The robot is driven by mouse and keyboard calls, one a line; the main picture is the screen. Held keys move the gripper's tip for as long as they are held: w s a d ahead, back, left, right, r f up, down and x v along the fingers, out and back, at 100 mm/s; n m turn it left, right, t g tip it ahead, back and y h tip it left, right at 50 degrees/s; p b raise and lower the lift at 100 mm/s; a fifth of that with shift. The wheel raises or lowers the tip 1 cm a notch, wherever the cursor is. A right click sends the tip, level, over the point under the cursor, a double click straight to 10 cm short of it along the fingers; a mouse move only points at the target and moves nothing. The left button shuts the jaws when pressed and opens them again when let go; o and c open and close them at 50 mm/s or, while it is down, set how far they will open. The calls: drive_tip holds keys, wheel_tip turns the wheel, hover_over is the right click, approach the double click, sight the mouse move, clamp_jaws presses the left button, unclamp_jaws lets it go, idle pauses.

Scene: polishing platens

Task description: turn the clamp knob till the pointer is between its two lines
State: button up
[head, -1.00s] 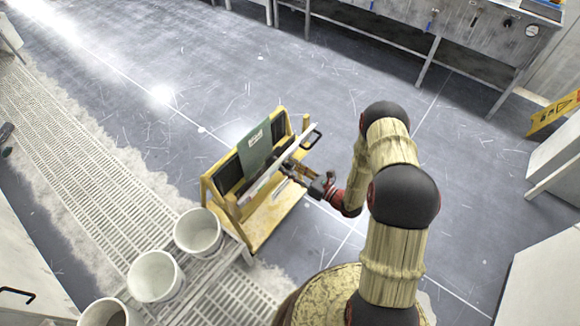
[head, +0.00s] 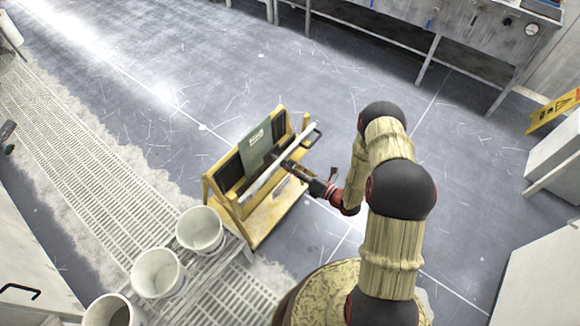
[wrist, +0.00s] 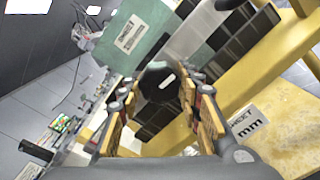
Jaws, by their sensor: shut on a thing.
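The clamp knob (wrist: 160,84) is a dark round knob with a short white mark on its face. In the wrist view it sits between the two fingers of my gripper (wrist: 158,105), which is shut on it. In the head view my gripper (head: 296,168) reaches the front of the yellow stand (head: 266,231), and the knob is hidden there. A green sheet with a white label (head: 256,139) stands upright in the stand; it also shows in the wrist view (wrist: 134,36). I cannot make out the pointer's two lines.
Three white buckets (head: 199,230) stand left of the stand, on or beside a pale grating (head: 110,190). A metal bench (head: 440,35) runs along the back. A yellow floor sign (head: 553,111) is at right. The grey floor behind the stand is clear.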

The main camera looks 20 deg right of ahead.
drive_tip(key=o, duration=1.2)
drive_tip(key=shift+c, duration=0.2)
drive_tip(key=v, duration=1.2)
